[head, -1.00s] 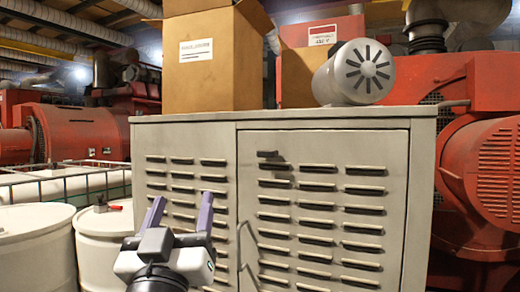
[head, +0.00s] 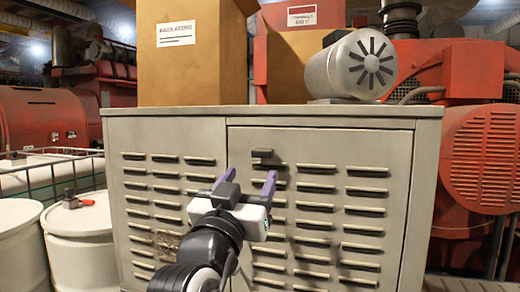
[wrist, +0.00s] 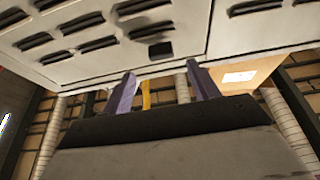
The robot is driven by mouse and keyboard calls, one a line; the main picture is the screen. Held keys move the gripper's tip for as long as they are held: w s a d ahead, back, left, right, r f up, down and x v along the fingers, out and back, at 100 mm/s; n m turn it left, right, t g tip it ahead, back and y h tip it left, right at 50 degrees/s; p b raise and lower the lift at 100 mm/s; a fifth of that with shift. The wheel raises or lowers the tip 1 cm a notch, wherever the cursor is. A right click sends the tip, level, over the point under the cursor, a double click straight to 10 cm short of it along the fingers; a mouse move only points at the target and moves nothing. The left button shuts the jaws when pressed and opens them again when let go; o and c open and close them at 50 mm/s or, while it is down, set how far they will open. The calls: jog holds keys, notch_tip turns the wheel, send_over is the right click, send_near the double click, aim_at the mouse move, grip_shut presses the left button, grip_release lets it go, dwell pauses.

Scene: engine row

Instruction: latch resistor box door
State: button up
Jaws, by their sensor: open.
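The grey resistor box (head: 175,130) stands ahead, with louvred panels. Its door (head: 335,140) is the wide right panel, which looks about flush with the frame; I cannot tell whether it is fully closed. A small dark latch handle (head: 263,153) sits near the door's upper left corner. It also shows in the wrist view as a dark block (wrist: 160,49). My gripper (head: 246,176) is open and empty, its purple fingers pointing up just below the latch handle. In the wrist view, the fingers (wrist: 160,85) are apart, with the latch handle beyond them.
A cardboard box (head: 190,70) and a grey motor (head: 345,68) stand on top of the resistor box. White drums (head: 80,235) stand at the left. Red machinery (head: 480,150) is close on the right.

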aim_at(261, 157)
jog(key=p+x, duration=0.2)
jog(key=x, duration=0.5)
jog(key=shift+w+r, duration=0.1)
jog(key=shift+w, duration=0.25)
jog(key=shift+c, duration=0.4)
jog(key=c, duration=0.9)
